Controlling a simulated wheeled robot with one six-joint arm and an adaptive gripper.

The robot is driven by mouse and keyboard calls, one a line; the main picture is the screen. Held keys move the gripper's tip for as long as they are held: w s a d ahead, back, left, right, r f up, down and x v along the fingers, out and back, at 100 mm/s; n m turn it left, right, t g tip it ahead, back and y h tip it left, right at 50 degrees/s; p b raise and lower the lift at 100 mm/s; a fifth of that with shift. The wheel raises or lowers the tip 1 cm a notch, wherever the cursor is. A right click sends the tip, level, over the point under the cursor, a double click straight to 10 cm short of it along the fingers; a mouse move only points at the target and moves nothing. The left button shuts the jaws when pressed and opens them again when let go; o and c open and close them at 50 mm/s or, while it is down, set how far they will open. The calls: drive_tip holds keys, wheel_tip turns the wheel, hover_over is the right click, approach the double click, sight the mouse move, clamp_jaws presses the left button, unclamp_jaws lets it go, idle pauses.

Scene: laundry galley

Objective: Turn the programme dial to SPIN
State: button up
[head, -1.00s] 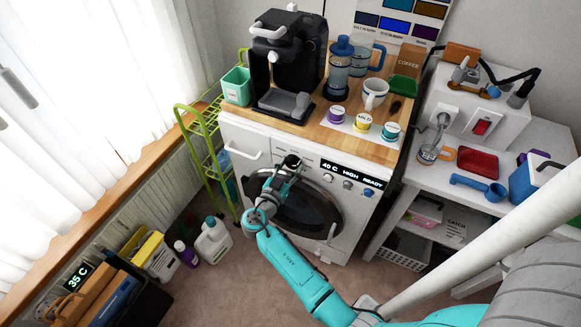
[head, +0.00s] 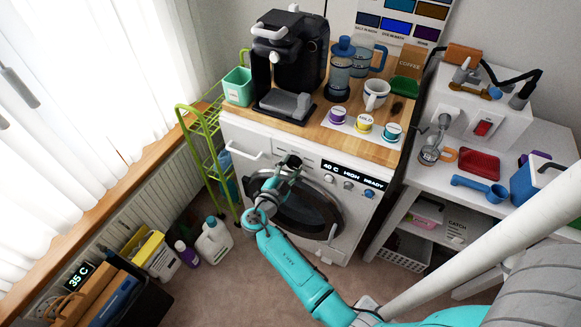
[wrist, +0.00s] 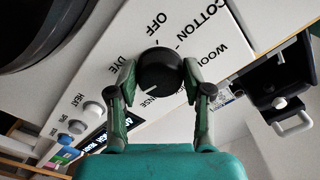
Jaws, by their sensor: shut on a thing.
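The programme dial (wrist: 160,74) is a round black knob on the washing machine's white panel (head: 262,140). My gripper (wrist: 159,66) is shut on the dial, one finger on each side. In the wrist view the labels OFF, COTTON, WOOL and DYE are readable around the dial, and one ending in NSE is partly covered. A pale pointer mark shows on the dial's lower edge, near that label.
The display (head: 352,174) reads 40 C HIGH READY, with small knobs (head: 348,185) below it. The round door (head: 300,212) is beneath the dial. A coffee machine (head: 287,60) and several pods stand on the wooden top. A green trolley (head: 203,150) stands left.

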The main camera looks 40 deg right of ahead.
drive_tip(key=shift+f, duration=0.1)
idle(0.3)
drive_tip(key=o, duration=1.1)
drive_tip(key=shift+o, duration=0.2)
drive_tip(key=v, duration=1.2)
